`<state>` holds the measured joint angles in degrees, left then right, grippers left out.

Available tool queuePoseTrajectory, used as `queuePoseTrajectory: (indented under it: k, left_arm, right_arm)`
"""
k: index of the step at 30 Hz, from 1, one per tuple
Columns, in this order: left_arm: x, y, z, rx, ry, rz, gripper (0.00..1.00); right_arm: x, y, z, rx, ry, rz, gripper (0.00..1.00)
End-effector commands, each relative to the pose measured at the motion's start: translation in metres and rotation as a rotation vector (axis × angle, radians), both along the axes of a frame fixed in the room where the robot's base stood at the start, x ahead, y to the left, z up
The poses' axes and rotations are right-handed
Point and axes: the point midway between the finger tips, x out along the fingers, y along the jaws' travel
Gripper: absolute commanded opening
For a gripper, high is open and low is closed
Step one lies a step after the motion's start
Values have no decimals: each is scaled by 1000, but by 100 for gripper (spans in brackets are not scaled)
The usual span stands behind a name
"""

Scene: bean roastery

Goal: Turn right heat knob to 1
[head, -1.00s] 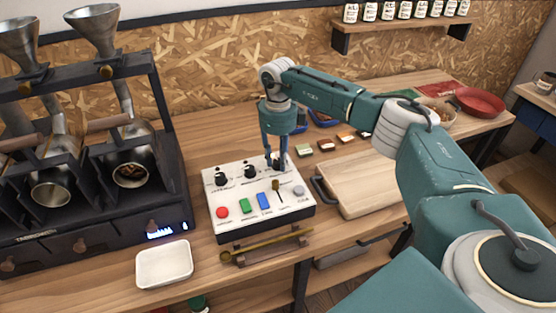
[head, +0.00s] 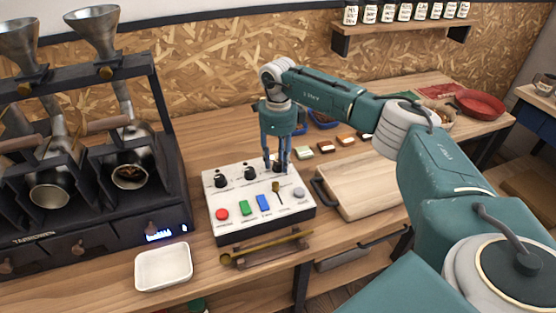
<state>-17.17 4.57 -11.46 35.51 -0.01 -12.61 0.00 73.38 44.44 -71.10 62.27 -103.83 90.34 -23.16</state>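The white control box (head: 238,210) stands on the wooden counter. It has three black knobs in its upper row: the left knob (head: 221,181), the middle knob (head: 250,173) and the right heat knob (head: 277,165), partly hidden by my fingers. A red button, a green switch, a blue switch, a small lever and a grey button lie below them. My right gripper (head: 277,168) points down over the right knob with one finger on each side of it. I cannot tell whether the fingers press on it. The knob's pointer and scale are not readable. My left gripper is not in view.
A dark roaster (head: 95,185) with metal funnels stands at the left. A white tray (head: 164,285) and a brass scoop (head: 265,247) lie in front of the box. A wooden board (head: 362,185) is at its right. Small colored sample blocks (head: 326,147) lie behind the board.

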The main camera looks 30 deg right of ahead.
Motion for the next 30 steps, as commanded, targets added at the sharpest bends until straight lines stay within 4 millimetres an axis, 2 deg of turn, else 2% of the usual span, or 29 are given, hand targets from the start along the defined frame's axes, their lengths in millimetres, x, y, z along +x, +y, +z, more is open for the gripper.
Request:
queuePoseTrajectory:
  k: [9,13,24,30]
  left_arm:
    - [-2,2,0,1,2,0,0]
    - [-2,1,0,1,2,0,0]
    - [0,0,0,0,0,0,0]
    - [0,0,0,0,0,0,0]
  right_arm:
    - [-1,0,-1,0,4,0,46]
    - [0,1,9,1,2,0,46]
    - [0,0,84,0,0,0,46]
    - [-1,0,111,1,2,0,46]
